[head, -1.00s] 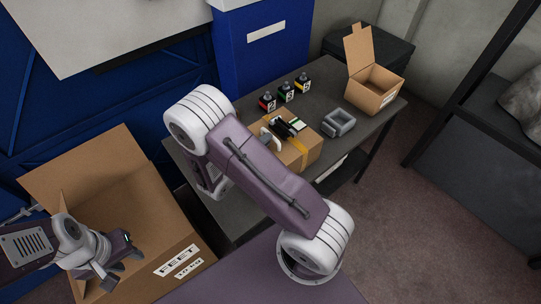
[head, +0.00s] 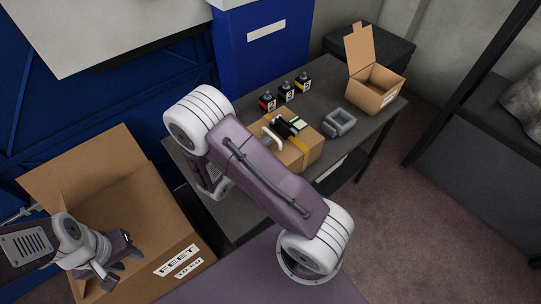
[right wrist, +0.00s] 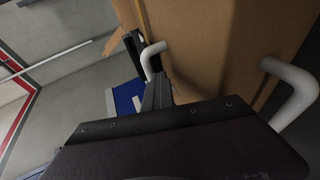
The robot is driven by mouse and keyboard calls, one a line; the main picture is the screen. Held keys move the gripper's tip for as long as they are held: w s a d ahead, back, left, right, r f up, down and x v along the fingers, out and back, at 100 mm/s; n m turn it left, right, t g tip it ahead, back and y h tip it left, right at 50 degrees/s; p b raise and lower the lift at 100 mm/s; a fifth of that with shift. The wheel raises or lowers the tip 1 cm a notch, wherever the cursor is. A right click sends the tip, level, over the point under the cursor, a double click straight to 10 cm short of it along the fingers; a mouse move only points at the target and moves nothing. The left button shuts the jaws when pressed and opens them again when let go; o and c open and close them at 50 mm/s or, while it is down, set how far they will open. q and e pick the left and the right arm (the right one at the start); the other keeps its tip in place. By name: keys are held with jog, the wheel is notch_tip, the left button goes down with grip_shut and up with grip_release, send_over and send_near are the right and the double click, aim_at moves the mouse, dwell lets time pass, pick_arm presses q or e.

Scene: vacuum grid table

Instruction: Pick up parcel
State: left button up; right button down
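The parcel (head: 311,153) is a brown cardboard box with yellow tape on the dark table in the head view. A white curved handle (head: 273,141) shows at its left side. In the right wrist view the parcel's cardboard (right wrist: 215,45) fills the upper right, with one white handle (right wrist: 152,56) near the fingers and another (right wrist: 296,88) at the right. My right gripper (right wrist: 148,72) is close against the parcel; its closure is unclear, and my arm hides much of it in the head view. My left gripper (head: 117,272) is open and empty over the large open carton.
The large open carton (head: 190,240) stands at the lower left. Several small bottles, one with a red label (head: 267,102), stand behind the parcel. A grey tray (head: 342,124) lies to its right, and a small open box (head: 375,90) stands at the table's far right.

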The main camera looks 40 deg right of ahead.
dwell(0.3)
jog(key=c, duration=1.8)
grip_release()
